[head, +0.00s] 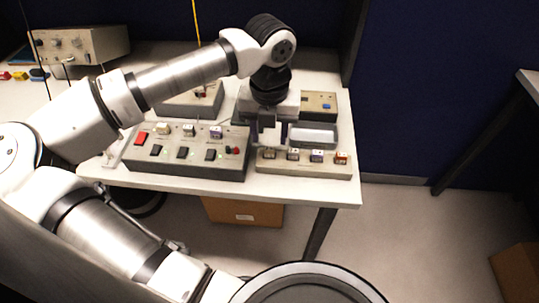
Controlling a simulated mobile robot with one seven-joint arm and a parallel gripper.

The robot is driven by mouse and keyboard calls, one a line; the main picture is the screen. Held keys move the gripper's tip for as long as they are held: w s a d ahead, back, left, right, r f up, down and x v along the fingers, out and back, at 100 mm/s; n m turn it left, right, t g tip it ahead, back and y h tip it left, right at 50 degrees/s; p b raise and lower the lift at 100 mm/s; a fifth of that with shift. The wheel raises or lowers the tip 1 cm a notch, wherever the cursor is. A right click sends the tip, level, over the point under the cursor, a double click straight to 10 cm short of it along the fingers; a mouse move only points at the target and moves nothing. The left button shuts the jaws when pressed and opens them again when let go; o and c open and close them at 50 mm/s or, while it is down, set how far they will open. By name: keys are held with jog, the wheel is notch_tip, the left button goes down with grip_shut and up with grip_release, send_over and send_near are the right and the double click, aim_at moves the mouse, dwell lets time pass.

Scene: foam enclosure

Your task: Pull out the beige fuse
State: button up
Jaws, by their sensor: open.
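A small beige fuse (162,129) appears to stand upright at the back left of the grey control box (189,168), though it is too small to be sure of its colour. Two more small fuses stand in the same row, a pale one (188,130) and a purplish one (216,132). My gripper (268,141) points down to the right of this box, above the back left end of a low beige strip (303,169). It is open, with nothing seen between its fingers. It is well to the right of the beige fuse and apart from it.
The strip carries several small blocks, with an orange one (341,158) at its right end. A grey tray (313,135) lies behind it. Another box (190,101) stands behind the control box. The white table's (300,190) front edge is clear.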

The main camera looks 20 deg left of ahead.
aim_at(270, 149)
notch_tip(270, 149, down, 5)
jog(key=b, duration=0.4)
jog(key=shift+r, duration=0.2)
jog(key=shift+b, duration=0.95)
dwell(0.4)
jog(key=shift+r, duration=0.1)
grip_shut()
jog(key=shift+r, duration=0.1)
dwell(0.4)
jog(key=shift+r+p, duration=1.2)
jog(key=shift+r, duration=1.7)
